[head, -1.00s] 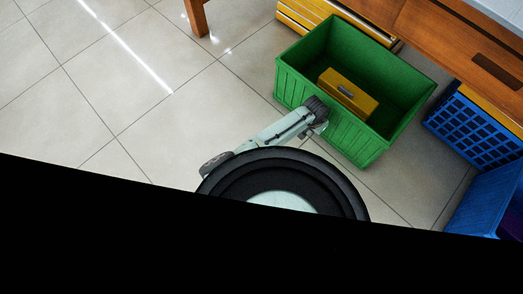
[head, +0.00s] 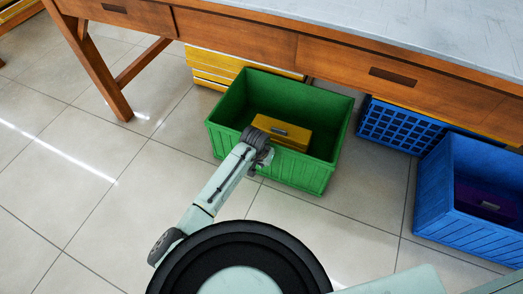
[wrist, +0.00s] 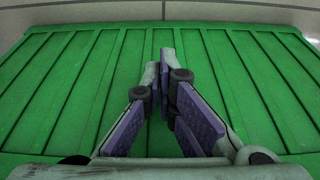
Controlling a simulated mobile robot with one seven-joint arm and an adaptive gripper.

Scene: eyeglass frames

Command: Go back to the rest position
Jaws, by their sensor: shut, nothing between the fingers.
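My arm reaches up to the near wall of the green crate (head: 318,177) in the head view. My gripper shows in the wrist view (wrist: 163,58), its purple-padded fingers closed together at the tips with nothing between them. Behind the fingers is the green slatted wall of the crate (wrist: 75,95). I cannot tell whether the fingers touch it. In the head view the fingers are hidden or too small to make out beyond the dark wrist. A yellow box with a dark handle (head: 290,132) lies inside the green crate.
A wooden table (head: 235,38) with a grey top stands behind the crate. A yellow slatted crate (head: 215,62) and a blue lattice crate (head: 385,128) are under it. A blue crate (head: 455,222) holding something purple stands at right. The tiled floor at left (head: 65,200) is clear.

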